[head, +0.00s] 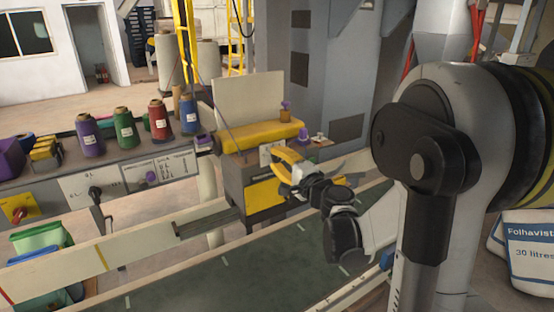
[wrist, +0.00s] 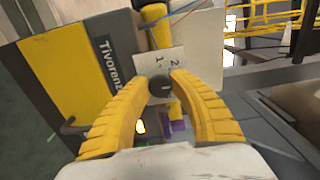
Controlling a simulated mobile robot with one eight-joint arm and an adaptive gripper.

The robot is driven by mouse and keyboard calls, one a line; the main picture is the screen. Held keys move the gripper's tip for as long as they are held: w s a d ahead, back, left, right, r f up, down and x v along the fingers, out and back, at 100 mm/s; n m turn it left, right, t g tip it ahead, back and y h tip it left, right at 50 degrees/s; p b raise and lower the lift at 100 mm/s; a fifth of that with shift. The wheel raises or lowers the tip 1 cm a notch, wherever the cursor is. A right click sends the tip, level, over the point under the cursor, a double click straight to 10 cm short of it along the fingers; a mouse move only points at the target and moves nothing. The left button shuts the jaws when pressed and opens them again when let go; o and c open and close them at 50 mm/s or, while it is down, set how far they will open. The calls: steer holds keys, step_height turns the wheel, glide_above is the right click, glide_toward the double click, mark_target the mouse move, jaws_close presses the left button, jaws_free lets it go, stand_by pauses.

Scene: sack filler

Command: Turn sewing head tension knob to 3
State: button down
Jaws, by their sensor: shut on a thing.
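The sewing head (head: 258,134) is a yellow and dark grey machine beside the conveyor in the head view. The tension knob (wrist: 160,87) is small, round and black with a pale mark. It sits in front of a white number plate (wrist: 157,59), tilted in view, where 1 and 2 are legible; no 3 can be read. My gripper (wrist: 162,80) has its yellow fingertips shut on the knob, one on each side. In the head view my gripper (head: 279,164) hides the knob.
The conveyor (head: 190,275) runs below my arm, bordered by pale rails. Several thread cones (head: 124,130) stand on the bench at left, above a panel with a purple knob (head: 152,178). A green bin (head: 42,237) is at lower left. White sacks (head: 528,250) are at right.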

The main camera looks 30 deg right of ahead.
steer(key=c, duration=1.1)
jaws_free()
steer(key=s, duration=1.2)
steer(key=shift+d, duration=0.2)
